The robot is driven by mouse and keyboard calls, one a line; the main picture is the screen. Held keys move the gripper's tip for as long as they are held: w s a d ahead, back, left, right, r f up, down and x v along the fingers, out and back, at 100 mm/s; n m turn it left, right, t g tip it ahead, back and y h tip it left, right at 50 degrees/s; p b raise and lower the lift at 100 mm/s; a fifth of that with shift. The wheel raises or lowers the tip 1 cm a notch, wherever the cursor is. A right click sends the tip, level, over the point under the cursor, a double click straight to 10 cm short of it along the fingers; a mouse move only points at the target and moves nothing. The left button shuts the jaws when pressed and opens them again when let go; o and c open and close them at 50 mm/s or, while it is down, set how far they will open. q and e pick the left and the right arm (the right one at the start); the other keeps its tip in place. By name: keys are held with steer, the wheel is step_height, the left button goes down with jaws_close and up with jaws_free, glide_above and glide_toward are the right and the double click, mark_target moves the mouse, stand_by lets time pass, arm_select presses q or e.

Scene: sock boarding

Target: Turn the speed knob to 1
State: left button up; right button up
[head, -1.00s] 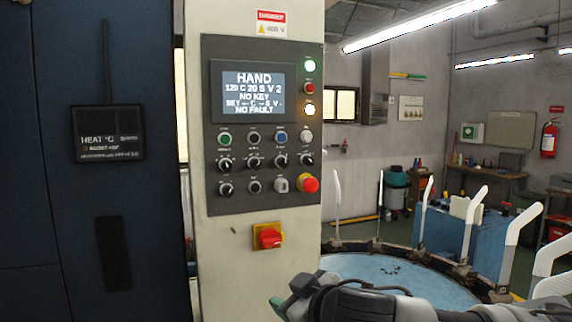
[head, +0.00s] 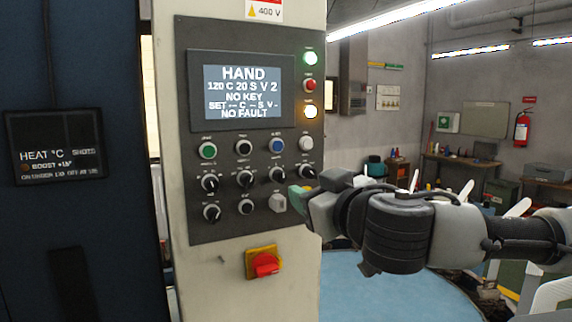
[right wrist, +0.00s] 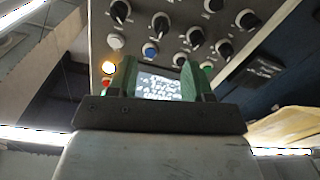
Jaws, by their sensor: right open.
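The grey control panel (head: 238,236) carries several black rotary knobs with white pointers. One row has a left knob (head: 209,183), a second (head: 244,179), a third (head: 277,175) and a right one (head: 306,172); another knob (head: 211,213) sits below. Their labels are too small to read, so I cannot tell which is the speed knob. The display (head: 241,92) reads "HAND", "120 C 20 S V 2", "NO KEY". My right gripper (head: 299,197) is at the panel's lower right. In the right wrist view its green fingers (right wrist: 156,66) are open and empty, with knobs beyond. My left gripper is out of view.
A red switch on a yellow plate (head: 264,263) is below the panel. A blue round table (head: 350,290) stands right of the column; a dark cabinet (head: 75,225) stands left.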

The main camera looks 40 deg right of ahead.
mark_target(284, 178)
steer(key=p+x, duration=0.4)
steer(key=x, duration=0.4)
steer(key=shift+p, duration=0.35)
steer(key=shift+w+p, duration=0.3)
steer(key=shift+w, duration=0.05)
steer(key=shift+w+d+f, duration=0.1)
steer(key=shift+w+d, duration=0.1)
steer(key=shift+w, duration=0.1)
steer(key=shift+w+f, duration=0.1)
steer(key=shift+w, duration=0.05)
steer(key=c, duration=0.9)
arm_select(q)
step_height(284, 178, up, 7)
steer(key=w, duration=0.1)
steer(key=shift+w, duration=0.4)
